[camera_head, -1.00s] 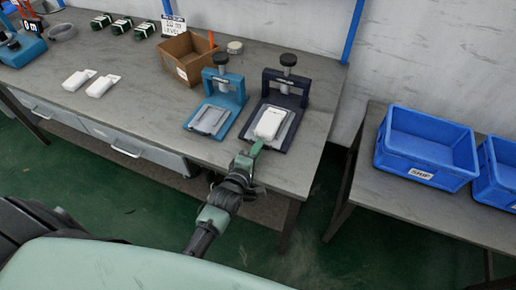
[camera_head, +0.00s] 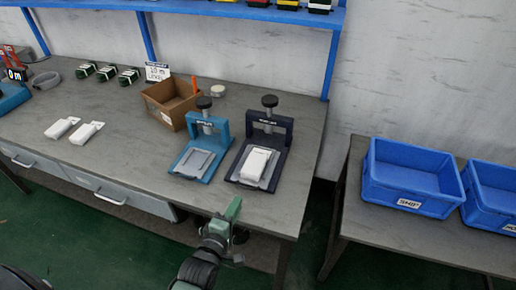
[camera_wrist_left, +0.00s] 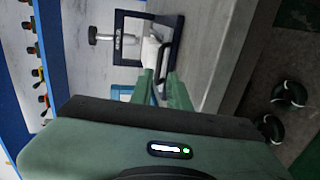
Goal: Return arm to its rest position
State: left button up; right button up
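My left gripper (camera_head: 234,212) is raised off the front edge of the workbench, below the dark press in the head view. In the left wrist view its two green fingers (camera_wrist_left: 162,90) stand apart with a gap between them, holding nothing. A white block (camera_head: 257,163) lies on the bed of the dark navy press (camera_head: 277,124), apart from the gripper. The press also shows in the left wrist view (camera_wrist_left: 178,32). My right gripper is not in view.
A blue press (camera_head: 220,128) stands left of the dark one. A cardboard box (camera_head: 165,112) and two white pieces (camera_head: 85,133) are on the workbench (camera_head: 130,165). Blue bins (camera_head: 408,203) stand on the side table (camera_head: 365,222). Open floor lies between the tables.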

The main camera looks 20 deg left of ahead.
pick_arm(q)
jog(key=s+r+m+g, duration=0.1)
jog(key=s+m+g, duration=1.1)
jog(key=s+m, duration=0.9)
notch_tip(320, 180, down, 26)
jog(key=s+n+g, duration=0.1)
jog(key=s, duration=0.1)
jog(key=s+a+f, duration=0.1)
jog(key=s+f, duration=0.7)
jog(key=s+a+f+g, duration=0.1)
jog(key=s+a+f, duration=0.1)
jog(key=s+f, duration=0.6)
jog(key=shift+s+a+f+g+y, duration=0.2)
jog(key=shift+s+a+g+y, duration=0.1)
jog(key=shift+s, duration=0.45)
